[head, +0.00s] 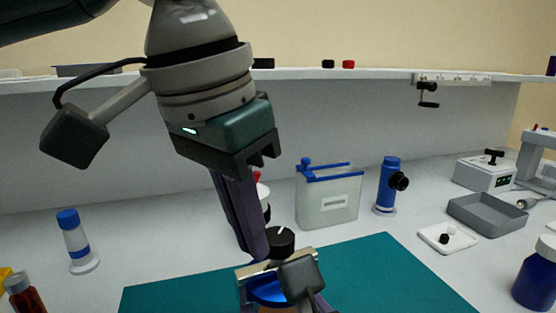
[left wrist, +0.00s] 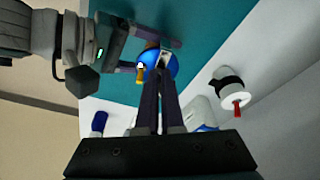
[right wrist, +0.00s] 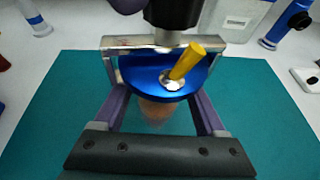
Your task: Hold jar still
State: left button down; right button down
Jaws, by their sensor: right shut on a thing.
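The jar shows a blue lid (right wrist: 152,80) and, below it, an orange-brown body (right wrist: 160,112) in the right wrist view. A yellow stick-like piece (right wrist: 187,61) stands tilted on the lid. A silver bar (right wrist: 150,43) crosses behind the lid. My right gripper (right wrist: 160,95) is shut on the jar, one finger on each side. In the head view, the blue lid (head: 272,290) is low in the middle, partly hidden by my right wrist. My left gripper (head: 260,255) points down beside the lid; its fingers are together (left wrist: 160,88). Whether they touch the jar is unclear.
A black knob (head: 280,242) shows just behind the bar. A teal mat (head: 385,265) lies beneath. Behind it stand a clear blue-rimmed container (head: 328,200) and a blue-and-white tube (head: 388,185). A grey tray (head: 487,215) and blue bottle (head: 538,275) are at right. The mat's right side is clear.

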pick_arm(q)
jog(key=shift+w+a, duration=0.1)
jog(key=shift+w, duration=0.2)
dwell(0.4)
jog(key=shift+a, duration=0.1)
jog(key=shift+s+a, duration=0.2)
jog(key=shift+a, duration=0.05)
jog(key=w+d+v, duration=0.1)
jog(key=v, duration=0.4)
jog(key=shift+r, duration=0.55)
jog(key=shift+s+a, duration=0.1)
notch_tip(320, 180, down, 6)
jog(key=m+g, duration=0.1)
jog(key=m, duration=0.5)
jog(key=shift+s+d+h, duration=0.25)
jog(key=shift+h, duration=0.15)
jog(key=shift+w+d, duration=0.25)
dwell(0.4)
